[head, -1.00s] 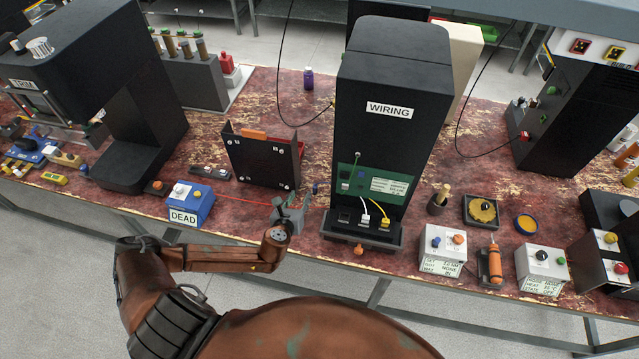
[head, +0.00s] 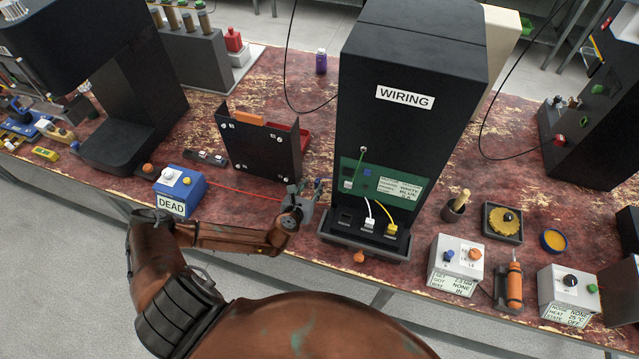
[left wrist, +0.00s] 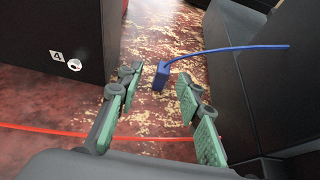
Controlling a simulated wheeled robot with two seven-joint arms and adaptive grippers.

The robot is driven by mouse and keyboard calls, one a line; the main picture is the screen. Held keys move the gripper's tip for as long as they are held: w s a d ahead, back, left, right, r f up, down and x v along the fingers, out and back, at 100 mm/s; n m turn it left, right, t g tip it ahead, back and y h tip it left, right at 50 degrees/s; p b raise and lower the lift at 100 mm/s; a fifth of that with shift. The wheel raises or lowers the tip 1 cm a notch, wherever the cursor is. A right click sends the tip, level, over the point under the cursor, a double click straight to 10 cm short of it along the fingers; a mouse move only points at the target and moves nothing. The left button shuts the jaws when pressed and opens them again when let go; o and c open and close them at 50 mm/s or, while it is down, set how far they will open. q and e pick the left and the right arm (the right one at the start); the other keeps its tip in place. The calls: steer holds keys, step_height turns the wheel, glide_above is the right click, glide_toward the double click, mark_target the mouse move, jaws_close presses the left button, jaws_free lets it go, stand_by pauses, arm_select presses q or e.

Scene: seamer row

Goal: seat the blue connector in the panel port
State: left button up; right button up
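The blue connector (left wrist: 161,76) is at the end of a blue cable in the left wrist view. It is just beyond and between the fingertips, not gripped. I cannot make it out for sure in the head view. My left gripper (head: 306,188) is open and empty, low beside the left side of the black WIRING machine; its fingers (left wrist: 160,84) also show in the left wrist view. The green panel (head: 352,163) on that machine's front holds a small blue spot (head: 367,173), too small to tell as port or plug. My right gripper is out of view.
White (head: 369,224) and yellow (head: 391,230) plugs with wires sit at the machine's base. A dark upright plate (head: 258,145) stands left of the gripper. A red wire (head: 240,191) runs from the blue DEAD box (head: 181,193) under the gripper.

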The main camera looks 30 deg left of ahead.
mark_target(317, 181)
arm_select(q)
steer(key=x, duration=0.2)
steer(key=b+x, duration=0.1)
steer(key=x, duration=0.2)
steer(key=shift+w+d+f, duration=0.1)
steer(key=shift+w+d, duration=0.15)
steer(key=shift+w, duration=0.15)
steer(key=shift+c, duration=0.5)
jaws_close()
